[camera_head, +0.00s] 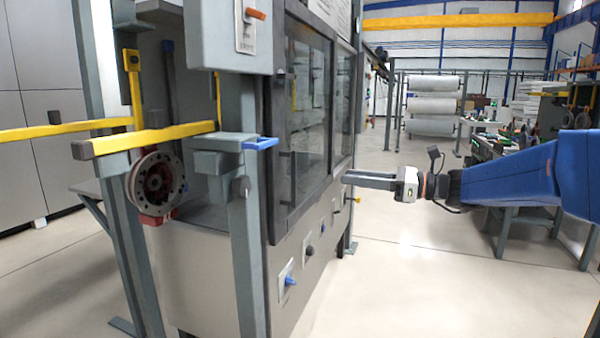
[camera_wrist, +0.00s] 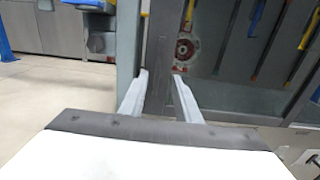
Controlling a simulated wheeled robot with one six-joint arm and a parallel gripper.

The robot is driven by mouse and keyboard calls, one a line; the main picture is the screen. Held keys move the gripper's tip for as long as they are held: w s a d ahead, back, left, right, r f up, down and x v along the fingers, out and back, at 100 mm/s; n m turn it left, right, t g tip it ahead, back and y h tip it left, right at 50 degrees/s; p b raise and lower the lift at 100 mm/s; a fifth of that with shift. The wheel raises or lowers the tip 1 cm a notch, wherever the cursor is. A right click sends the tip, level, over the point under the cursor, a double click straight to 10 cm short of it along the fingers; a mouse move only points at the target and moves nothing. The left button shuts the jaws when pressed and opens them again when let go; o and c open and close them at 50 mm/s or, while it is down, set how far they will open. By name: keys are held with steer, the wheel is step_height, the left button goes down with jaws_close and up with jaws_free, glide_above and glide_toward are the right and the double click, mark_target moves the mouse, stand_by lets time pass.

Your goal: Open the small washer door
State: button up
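The washer (camera_head: 205,265) is a grey cabinet with dark-framed glass doors. The wide glass door (camera_head: 307,110) faces me, and the narrow glass door (camera_head: 344,105) is to its right, seen at a steep angle; both look shut. My gripper (camera_head: 345,178) reaches in from the right, with its fingertips at the lower part of the narrow door. In the wrist view, my gripper (camera_wrist: 159,76) has its two fingers apart with nothing clearly between them. A dark upright frame (camera_wrist: 158,45) is in front of the fingertips. Whether they touch it, I cannot tell.
Yellow rails (camera_head: 150,137) and a round metal disc (camera_head: 156,183) are at the washer's left end. A grey post (camera_head: 247,210) stands close in front. Knobs (camera_head: 287,280) line the lower panel. A cluttered workbench (camera_head: 485,150) is at the right. The floor (camera_head: 420,270) below my arm is clear.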

mark_target(296, 171)
steer(key=x, duration=1.7)
steer(key=shift+s+f, duration=0.1)
steer(key=shift+d, duration=0.1)
jaws_close()
